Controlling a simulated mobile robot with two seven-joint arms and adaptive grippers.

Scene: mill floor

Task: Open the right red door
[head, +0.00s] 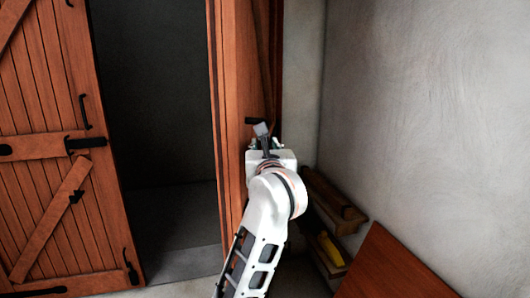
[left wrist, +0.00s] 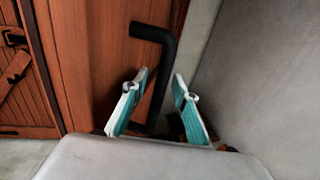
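The right red door (head: 237,60) is wooden and seen nearly edge-on in the head view. It stands swung out at an angle beside the dark doorway. In the left wrist view its plank face (left wrist: 95,60) carries a bent black handle (left wrist: 155,37). My left gripper (head: 263,135) is at this door, at handle height. In the left wrist view its two teal-and-white fingers (left wrist: 162,88) are apart, with the handle bar showing between them. I cannot tell whether either finger touches it. The lower handle is partly hidden. My right gripper is not in view.
The left red door (head: 45,170), with black latches, stands at the left. The dark doorway (head: 155,110) between the doors is clear. A grey wall (head: 430,110) is close at the right. Wooden shelving (head: 330,205) and a reddish-brown panel (head: 390,270) are at lower right.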

